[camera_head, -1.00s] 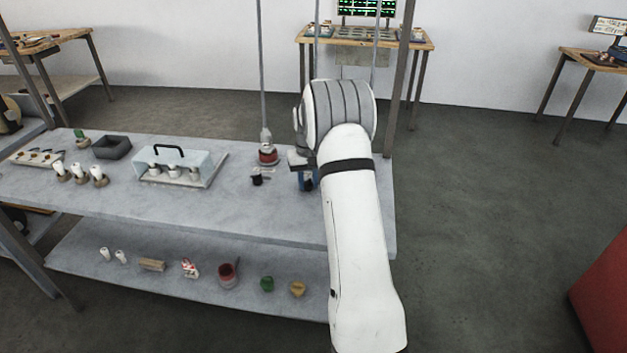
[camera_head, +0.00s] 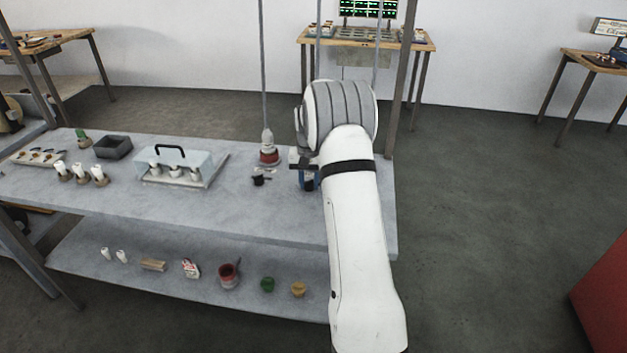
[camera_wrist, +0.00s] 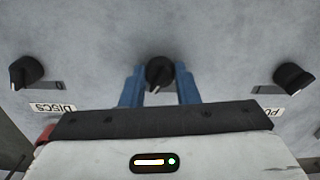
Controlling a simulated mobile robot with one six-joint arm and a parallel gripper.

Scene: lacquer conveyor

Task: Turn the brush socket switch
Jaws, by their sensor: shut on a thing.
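In the wrist view, a black round knob (camera_wrist: 159,71) with a pale pointer mark stands on a grey surface between the two blue fingers of my gripper (camera_wrist: 161,84). My gripper is shut on this knob. The pointer mark faces roughly toward my palm, tilted a little. Any label for this knob is hidden, so I cannot read whether it is the brush socket switch. In the head view, my gripper (camera_head: 308,180) is down at the right end of the grey table, partly hidden by my wrist.
A black knob (camera_wrist: 25,72) labelled DISCS is on the left, and another knob (camera_wrist: 293,78) with a partly cut-off label is on the right. On the table (camera_head: 230,215) are a clear-covered rack (camera_head: 190,160), a grey tray (camera_head: 113,147) and a hanging red-based tool (camera_head: 268,155).

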